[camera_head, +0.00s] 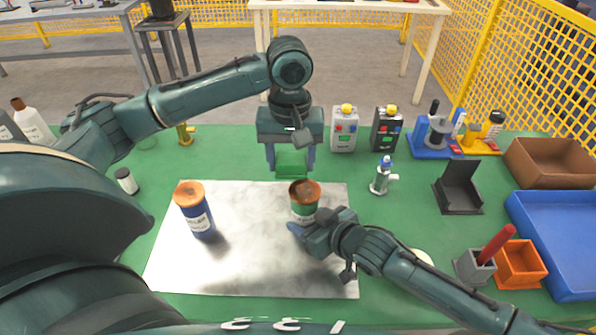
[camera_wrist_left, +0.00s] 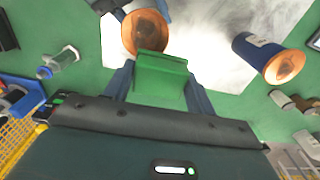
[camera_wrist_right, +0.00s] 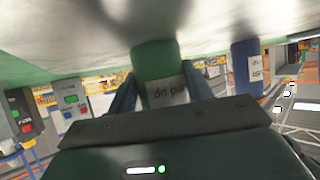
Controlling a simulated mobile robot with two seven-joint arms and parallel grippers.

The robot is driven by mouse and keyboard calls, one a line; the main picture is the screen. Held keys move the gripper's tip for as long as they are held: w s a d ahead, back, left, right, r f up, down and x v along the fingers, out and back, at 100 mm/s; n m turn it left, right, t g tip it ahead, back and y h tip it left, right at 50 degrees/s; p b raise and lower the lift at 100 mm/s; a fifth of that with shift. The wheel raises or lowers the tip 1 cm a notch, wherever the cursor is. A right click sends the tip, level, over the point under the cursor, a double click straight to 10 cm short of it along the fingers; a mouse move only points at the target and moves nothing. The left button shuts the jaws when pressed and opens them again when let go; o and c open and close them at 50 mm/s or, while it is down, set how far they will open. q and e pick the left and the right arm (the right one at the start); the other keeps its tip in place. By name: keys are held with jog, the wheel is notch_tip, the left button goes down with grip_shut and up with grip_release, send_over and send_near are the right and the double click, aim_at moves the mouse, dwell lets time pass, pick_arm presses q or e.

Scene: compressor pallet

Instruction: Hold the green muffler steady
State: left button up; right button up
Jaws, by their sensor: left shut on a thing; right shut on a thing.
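The green muffler (camera_head: 304,209), a green cylinder with a white label and a rusty-brown top, stands upright at the right of the metal plate. My right gripper (camera_head: 313,223) is shut around its side. The right wrist view shows the green muffler (camera_wrist_right: 155,62) between the two fingers, its label facing the camera. My left gripper (camera_head: 291,170) is shut on a green block (camera_head: 291,163), just behind the muffler. In the left wrist view the green block (camera_wrist_left: 160,78) sits between the fingers, beside the muffler's brown top (camera_wrist_left: 145,32). I cannot tell whether they touch.
A blue cylinder (camera_head: 196,215) with a brown top stands at the left of the metal plate (camera_head: 250,270). A small silver fitting (camera_head: 381,178) with a blue cap and a black stand (camera_head: 459,190) are to the right. The front middle of the plate is clear.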

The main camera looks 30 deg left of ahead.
aim_at(316, 191)
pick_arm(q)
jog(key=d+r, duration=0.6)
jog(key=shift+s+a+f, duration=0.1)
jog(key=shift+f, duration=1.85)
jog(key=shift+s+a+f, duration=0.1)
jog(key=shift+f, duration=1.8)
jog(key=shift+a+f, duration=0.2)
jog(key=shift+f, duration=0.05)
jog(key=shift+c, duration=0.4)
jog(key=shift+s+a+f, duration=0.1)
jog(key=shift+s+a, duration=0.1)
jog(key=shift+a, duration=0.2)
jog(key=shift+s+a, duration=0.35)
jog(key=shift+a, duration=0.3)
jog(key=shift+s+a, duration=0.3)
jog(key=shift+a, duration=0.3)
jog(key=d, duration=0.1)
jog(key=w+d, duration=0.1)
jog(key=d, duration=0.1)
jog(key=shift+w+d, duration=0.4)
notch_tip(316, 191, up, 2)
jog(key=shift+w+r, duration=0.1)
jog(key=shift+r, duration=3.05)
